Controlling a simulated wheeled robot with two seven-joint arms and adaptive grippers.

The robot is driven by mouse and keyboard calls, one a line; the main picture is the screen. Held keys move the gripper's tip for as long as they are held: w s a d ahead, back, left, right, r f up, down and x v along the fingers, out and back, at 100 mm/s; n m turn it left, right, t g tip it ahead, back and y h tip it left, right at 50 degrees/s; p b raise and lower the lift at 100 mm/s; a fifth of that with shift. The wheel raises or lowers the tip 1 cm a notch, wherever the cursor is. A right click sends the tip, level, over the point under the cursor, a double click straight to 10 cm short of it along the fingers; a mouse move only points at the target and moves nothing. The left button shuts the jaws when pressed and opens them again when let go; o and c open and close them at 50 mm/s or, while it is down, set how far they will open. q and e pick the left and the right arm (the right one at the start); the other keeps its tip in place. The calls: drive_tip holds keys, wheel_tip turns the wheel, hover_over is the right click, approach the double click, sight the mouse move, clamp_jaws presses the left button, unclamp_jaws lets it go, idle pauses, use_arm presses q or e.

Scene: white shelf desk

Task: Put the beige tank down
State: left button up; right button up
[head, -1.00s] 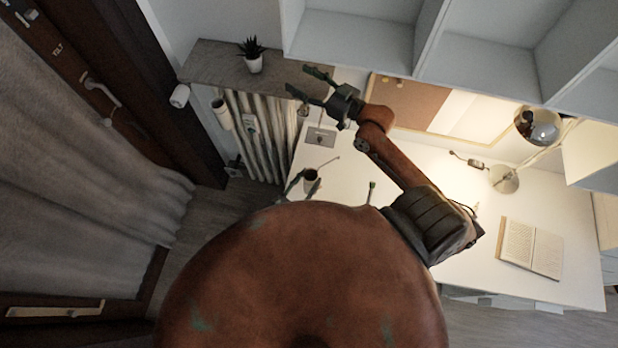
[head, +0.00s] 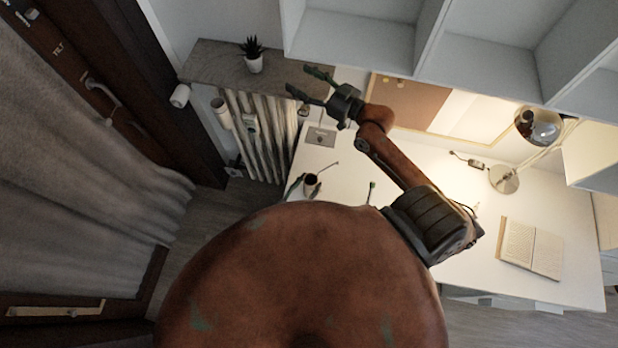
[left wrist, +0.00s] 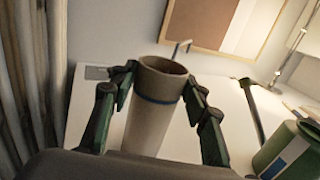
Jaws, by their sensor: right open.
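The beige tank (left wrist: 158,100), an upright open cylinder with a blue band and dark inside, stands between the fingers of my left gripper (left wrist: 160,82) in the left wrist view. The fingertips touch its sides near the rim, so the gripper appears shut on it. In the head view the tank (head: 311,182) shows at the desk's left end, beside a finger of my left gripper (head: 303,186). My own body hides its lower part, so I cannot tell if its base touches the desk.
The white desk (head: 400,190) has clear room in its middle. A green container (left wrist: 290,150) stands right of the tank. An open book (head: 531,248) and a lamp (head: 505,178) are further right. A potted plant (head: 254,62) stands on the ledge at the back left.

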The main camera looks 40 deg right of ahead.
use_arm(q)
drive_tip(key=shift+o, duration=1.4)
drive_tip(key=v, duration=1.2)
drive_tip(key=shift+r, duration=0.1)
